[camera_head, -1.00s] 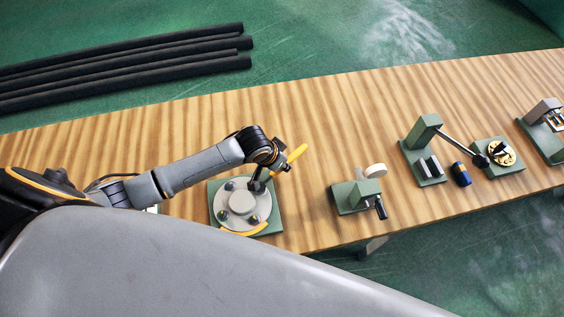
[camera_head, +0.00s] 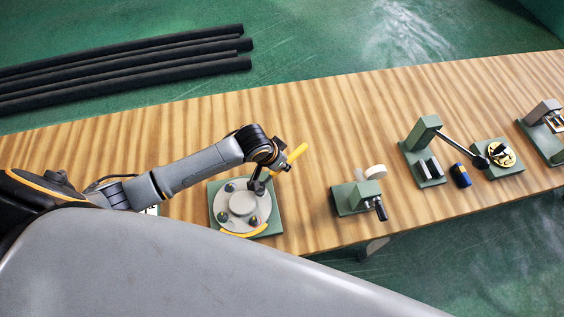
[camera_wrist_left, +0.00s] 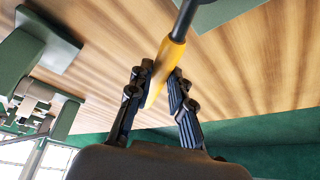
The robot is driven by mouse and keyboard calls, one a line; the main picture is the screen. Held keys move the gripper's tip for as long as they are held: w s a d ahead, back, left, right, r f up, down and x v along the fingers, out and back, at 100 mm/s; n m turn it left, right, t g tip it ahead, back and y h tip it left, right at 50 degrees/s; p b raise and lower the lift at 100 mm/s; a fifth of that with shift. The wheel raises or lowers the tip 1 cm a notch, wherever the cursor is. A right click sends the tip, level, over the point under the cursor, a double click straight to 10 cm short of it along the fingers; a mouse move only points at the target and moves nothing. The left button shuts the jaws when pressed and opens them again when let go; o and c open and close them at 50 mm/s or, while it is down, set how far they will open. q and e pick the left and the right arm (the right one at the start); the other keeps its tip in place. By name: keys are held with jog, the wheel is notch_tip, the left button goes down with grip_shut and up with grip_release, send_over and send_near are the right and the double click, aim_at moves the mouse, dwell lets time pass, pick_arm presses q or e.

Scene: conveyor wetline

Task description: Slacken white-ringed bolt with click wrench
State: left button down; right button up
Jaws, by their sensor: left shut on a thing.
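The click wrench has a yellow handle (camera_head: 297,154), which also shows in the wrist view (camera_wrist_left: 168,62) with a dark shaft (camera_wrist_left: 184,22) running up out of frame. My left gripper (camera_head: 274,164) is shut on this handle; in the wrist view its two black fingers (camera_wrist_left: 163,88) stand on either side of it. A grey round flange (camera_head: 242,204) with several dark bolts sits on a green plate (camera_head: 273,221) below the gripper. The wrench's far end is over the flange's upper right, partly hidden by my arm. The white ring is too small to make out. My right gripper is out of view.
Black pipes (camera_head: 120,65) lie behind the bench. Bare wood (camera_head: 320,110) is free behind the fixtures.

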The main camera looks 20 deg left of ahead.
pick_arm(q)
jog(key=shift+r, duration=0.35)
dwell(0.5)
jog(key=shift+r, duration=2.45)
